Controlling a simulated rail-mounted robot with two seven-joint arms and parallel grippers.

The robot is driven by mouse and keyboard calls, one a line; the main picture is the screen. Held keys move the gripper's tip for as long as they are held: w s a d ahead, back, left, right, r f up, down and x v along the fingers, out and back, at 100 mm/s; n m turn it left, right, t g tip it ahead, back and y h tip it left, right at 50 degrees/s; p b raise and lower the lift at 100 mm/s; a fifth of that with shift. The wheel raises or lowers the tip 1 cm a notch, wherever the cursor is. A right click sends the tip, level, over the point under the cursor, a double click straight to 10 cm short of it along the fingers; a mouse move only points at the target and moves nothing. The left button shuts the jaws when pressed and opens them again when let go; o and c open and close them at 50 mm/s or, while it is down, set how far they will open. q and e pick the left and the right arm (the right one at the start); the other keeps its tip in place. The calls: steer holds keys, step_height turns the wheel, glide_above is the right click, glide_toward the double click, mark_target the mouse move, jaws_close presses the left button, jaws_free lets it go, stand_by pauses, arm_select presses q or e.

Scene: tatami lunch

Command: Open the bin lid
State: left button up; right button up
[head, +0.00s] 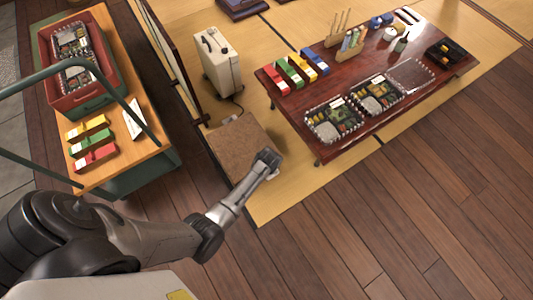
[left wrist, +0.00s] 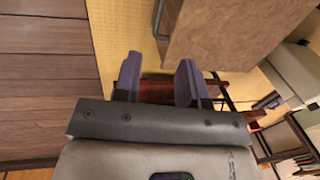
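The bin appears to be the brown box with a flat, speckled square lid (head: 238,147), standing on the tatami edge left of the low table. The lid lies flat and looks closed. In the left wrist view the lid (left wrist: 235,32) fills the upper right, with a thin metal handle (left wrist: 157,20) along its left edge. My left gripper (head: 268,157) is at the lid's right edge in the head view. In the left wrist view its two dark fingers (left wrist: 160,80) are apart, with nothing held between them. My right gripper is not in view.
A dark red low table (head: 300,105) with bento trays stands to the right. A cream case (head: 217,62) with a cord stands behind the bin. A wooden cart (head: 150,150) with a red crate (head: 72,101) is at left. Wooden floor in front is clear.

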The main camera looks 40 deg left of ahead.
arm_select(q)
steer(key=a+f+b, duration=0.1)
steer(key=f+b, duration=0.2)
steer(key=f, duration=0.1)
steer(key=f+b, duration=0.4)
steer(key=f, duration=0.1)
steer(key=a+f+b, duration=0.1)
steer(key=f+b, duration=0.2)
steer(key=f, duration=0.1)
steer(key=shift+w+a+f, duration=0.2)
steer(key=shift+a+f, duration=0.1)
jaws_close()
